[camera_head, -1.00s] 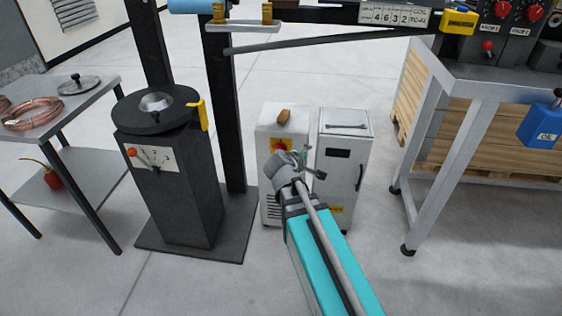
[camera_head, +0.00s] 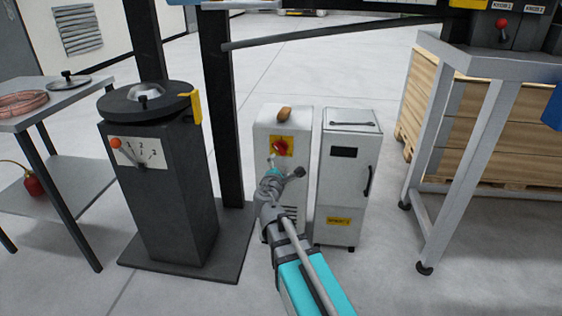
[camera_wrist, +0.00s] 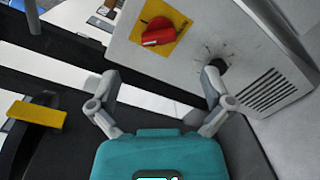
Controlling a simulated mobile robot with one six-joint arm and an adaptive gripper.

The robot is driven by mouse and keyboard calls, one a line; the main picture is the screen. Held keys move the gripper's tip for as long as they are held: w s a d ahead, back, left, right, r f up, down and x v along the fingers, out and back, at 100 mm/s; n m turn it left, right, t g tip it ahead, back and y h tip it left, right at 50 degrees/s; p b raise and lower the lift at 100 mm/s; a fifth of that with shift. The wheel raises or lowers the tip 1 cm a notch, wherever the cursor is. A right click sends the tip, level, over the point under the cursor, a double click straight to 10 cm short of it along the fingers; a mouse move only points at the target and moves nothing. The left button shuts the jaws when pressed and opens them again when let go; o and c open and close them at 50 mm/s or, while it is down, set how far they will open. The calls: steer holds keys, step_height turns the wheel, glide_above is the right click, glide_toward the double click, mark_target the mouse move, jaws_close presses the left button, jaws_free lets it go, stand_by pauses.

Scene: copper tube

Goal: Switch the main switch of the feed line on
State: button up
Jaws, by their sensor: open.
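The main switch is a red rotary knob (camera_head: 281,147) on a yellow plate (camera_head: 289,151), on the front of a light grey cabinet (camera_head: 262,125). In the wrist view the red knob (camera_wrist: 164,33) and yellow plate (camera_wrist: 180,22) lie at the top, ahead of the fingers. My gripper (camera_head: 284,171) is in front of the cabinet, just below the switch in the head view. In the wrist view my gripper (camera_wrist: 160,75) has its two fingers wide apart with nothing between them. The knob is apart from both fingers. Its exact turn position is hard to read.
A second grey cabinet (camera_head: 345,190) with a black handle stands close on the right. A dark pedestal (camera_head: 160,200) with a lever and dial stands on the left, beside a black post (camera_head: 222,110). A grey table (camera_head: 500,68) stands at the right. Floor in front is clear.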

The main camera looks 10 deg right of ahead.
steer(key=shift+w+a+f+n+t+y+b, duration=0.15)
steer(key=shift+w+a+f+n+y+b, duration=0.05)
steer(key=shift+a+f+n+b, duration=0.25)
steer(key=shift+w+a+f+n+t+y+b, duration=0.2)
steer(key=shift+a+f+n+b, duration=0.1)
steer(key=shift+f+n, duration=0.15)
steer(key=shift+w+r, duration=0.1)
